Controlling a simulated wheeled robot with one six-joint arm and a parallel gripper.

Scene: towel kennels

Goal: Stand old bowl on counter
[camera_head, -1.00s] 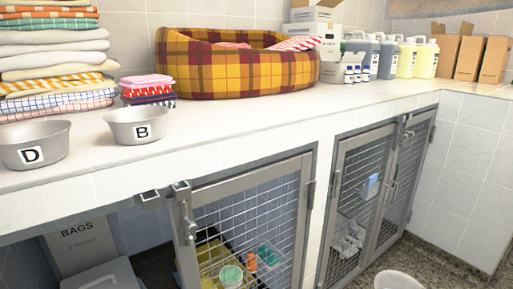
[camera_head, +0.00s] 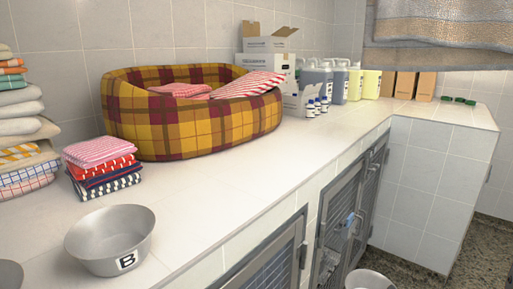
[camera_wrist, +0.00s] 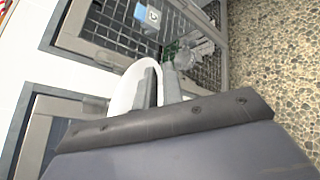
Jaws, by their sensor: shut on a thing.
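My gripper (camera_wrist: 160,88) is shut on the wall of a pale bowl (camera_wrist: 123,92) in the wrist view. The bowl is seen edge-on there, and its inside is mostly hidden. The top of this bowl (camera_head: 369,280) also shows at the bottom edge of the head view, in front of the kennel doors and below the counter top. The white tiled counter (camera_head: 215,185) runs from the lower left to the back right. A grey metal bowl marked B (camera_head: 108,242) stands upright on the counter near its front edge.
Part of another grey bowl (camera_head: 10,275) shows at the left edge. Folded cloths (camera_head: 103,165), a plaid pet bed (camera_head: 190,125) and several jugs (camera_head: 340,82) line the back. The counter right of bowl B is clear. Kennel doors (camera_head: 345,215) lie below.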

